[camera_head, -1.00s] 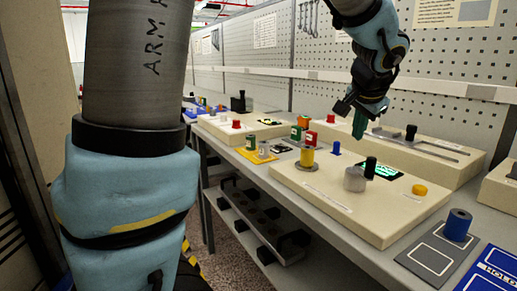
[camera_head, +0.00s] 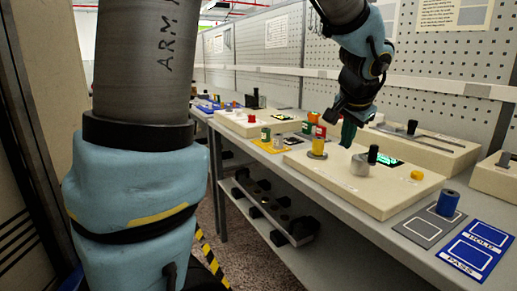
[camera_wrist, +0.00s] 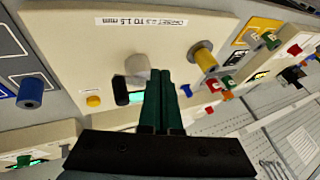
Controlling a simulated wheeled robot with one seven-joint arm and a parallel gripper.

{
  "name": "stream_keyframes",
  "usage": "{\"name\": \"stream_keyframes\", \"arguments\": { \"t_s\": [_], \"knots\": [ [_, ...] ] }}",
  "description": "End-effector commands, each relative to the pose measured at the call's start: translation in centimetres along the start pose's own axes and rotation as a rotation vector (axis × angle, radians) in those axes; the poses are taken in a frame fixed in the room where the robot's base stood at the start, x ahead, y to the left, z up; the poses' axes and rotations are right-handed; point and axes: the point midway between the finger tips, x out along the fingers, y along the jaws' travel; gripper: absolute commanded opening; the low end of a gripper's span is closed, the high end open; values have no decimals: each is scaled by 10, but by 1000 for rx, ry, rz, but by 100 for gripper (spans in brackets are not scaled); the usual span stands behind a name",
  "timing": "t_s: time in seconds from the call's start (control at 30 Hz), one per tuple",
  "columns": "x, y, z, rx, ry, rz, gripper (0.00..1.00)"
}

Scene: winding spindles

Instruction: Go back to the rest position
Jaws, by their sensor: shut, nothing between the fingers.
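My gripper (camera_head: 349,132) is in the air above the back part of the near cream winding board (camera_head: 340,186). Its green fingers are together and empty; they also show in the wrist view (camera_wrist: 161,103). On the board, a yellow spool (camera_head: 318,146) stands upright on a grey disc at the left. A yellow button (camera_head: 417,175) sits at the right.
A blue spool (camera_head: 447,203) stands on a grey mat, next to a blue mat (camera_head: 466,248) marked HOLD and PASS. Another cream board (camera_head: 425,148) lies behind. Several coloured spools stand farther left. A pegboard wall (camera_head: 450,75) rises behind the bench. A lower shelf (camera_head: 270,205) holds a rack.

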Motion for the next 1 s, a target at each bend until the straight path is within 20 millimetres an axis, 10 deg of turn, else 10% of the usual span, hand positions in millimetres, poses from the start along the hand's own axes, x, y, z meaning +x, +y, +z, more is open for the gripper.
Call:
{"name": "stream_keyframes", "arguments": {
  "t_s": [0.37,0.7,1.0],
  "knots": [
    [15,-49,105,-262,-180,47,0],
    [-4,-68,268,-764,-400,106,0],
    [-11,-60,301,-892,-438,115,0]
  ]
}}
